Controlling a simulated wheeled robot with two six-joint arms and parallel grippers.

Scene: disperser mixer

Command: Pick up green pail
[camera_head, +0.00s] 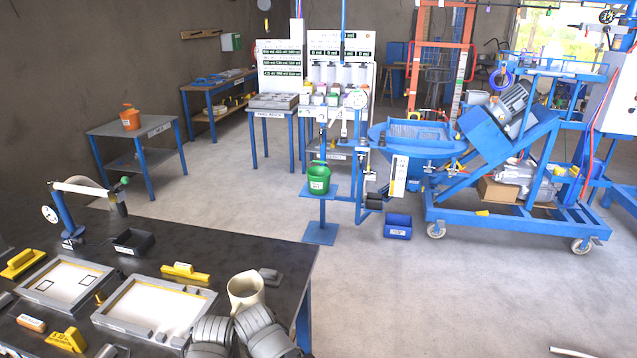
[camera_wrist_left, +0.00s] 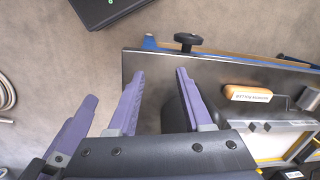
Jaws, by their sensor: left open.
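The green pail (camera_head: 318,180) stands upright on a small blue pedestal stand (camera_head: 321,237) near the middle of the head view, beyond the dark workbench. A light label shows on its front. In the left wrist view, my left gripper (camera_wrist_left: 160,75) is open, with two purple fingers apart and nothing between them. It is over or beside the edge of a dark table; the pail is not identifiable there. Another purple finger (camera_wrist_left: 72,128) shows at the left of that view, possibly on my right gripper; its opening cannot be seen. No gripper fingertips are clear in the head view.
The dark workbench (camera_head: 225,245) holds trays, yellow tools and a beige jug (camera_head: 246,291). A large blue wheeled machine (camera_head: 500,222) stands right of the pail, with a blue bin (camera_head: 398,226) on the floor. An orange bucket (camera_head: 130,119) sits on a left table.

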